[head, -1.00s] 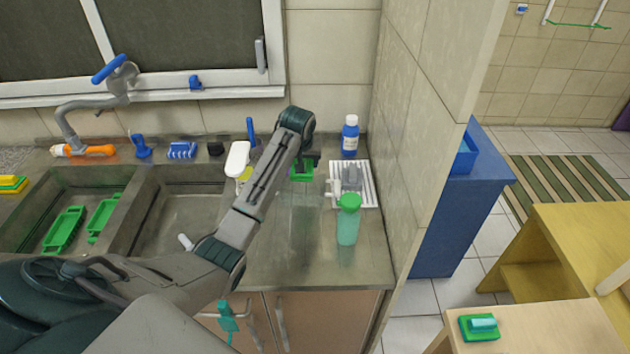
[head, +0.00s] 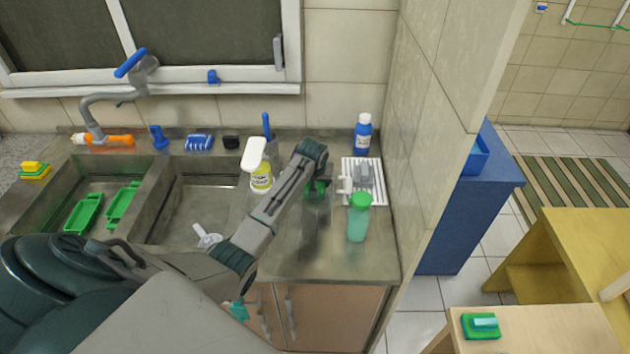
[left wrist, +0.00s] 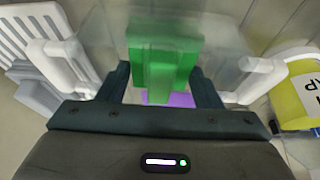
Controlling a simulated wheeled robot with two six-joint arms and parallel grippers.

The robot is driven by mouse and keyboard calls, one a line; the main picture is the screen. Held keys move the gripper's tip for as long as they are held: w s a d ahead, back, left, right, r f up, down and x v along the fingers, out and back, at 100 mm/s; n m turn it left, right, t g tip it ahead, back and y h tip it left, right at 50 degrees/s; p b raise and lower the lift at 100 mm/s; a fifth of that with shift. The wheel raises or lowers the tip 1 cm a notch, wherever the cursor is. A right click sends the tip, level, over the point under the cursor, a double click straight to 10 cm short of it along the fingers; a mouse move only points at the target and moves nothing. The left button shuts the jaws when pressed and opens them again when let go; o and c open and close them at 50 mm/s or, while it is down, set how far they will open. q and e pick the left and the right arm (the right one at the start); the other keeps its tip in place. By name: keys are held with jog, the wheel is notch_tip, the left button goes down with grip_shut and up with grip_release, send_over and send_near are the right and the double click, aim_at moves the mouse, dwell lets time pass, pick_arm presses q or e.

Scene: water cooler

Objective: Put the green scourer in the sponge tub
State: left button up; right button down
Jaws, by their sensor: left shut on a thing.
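The green scourer (left wrist: 164,55) is between the fingers of my left gripper (left wrist: 165,85) in the left wrist view, as a green block with a raised grip. In the head view, my left gripper (head: 316,180) is over the counter right of the sink, shut on the scourer. Only a little green (head: 319,187) shows there beneath the arm. A purple patch (left wrist: 168,99) shows below the scourer in the wrist view; I cannot tell what it is. I cannot make out which thing is the sponge tub. My right gripper is not in view.
A green bottle (head: 358,218) and a white drying rack (head: 377,178) stand close right of the gripper. A blue bottle (head: 363,134) stands behind the rack. A yellow soap bottle (head: 260,179) is to the left. The counter front (head: 340,262) is clear.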

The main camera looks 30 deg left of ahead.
pick_arm(q)
jog(key=shift+f, duration=0.15)
jog(key=o, duration=0.8)
jog(key=shift+o, duration=0.7)
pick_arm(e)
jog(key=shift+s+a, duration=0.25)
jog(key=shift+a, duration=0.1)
pick_arm(q)
jog(key=b+v, duration=0.2)
jog(key=v, duration=1)
jog(key=shift+r+b, duration=0.2)
jog(key=shift+b, duration=0.15)
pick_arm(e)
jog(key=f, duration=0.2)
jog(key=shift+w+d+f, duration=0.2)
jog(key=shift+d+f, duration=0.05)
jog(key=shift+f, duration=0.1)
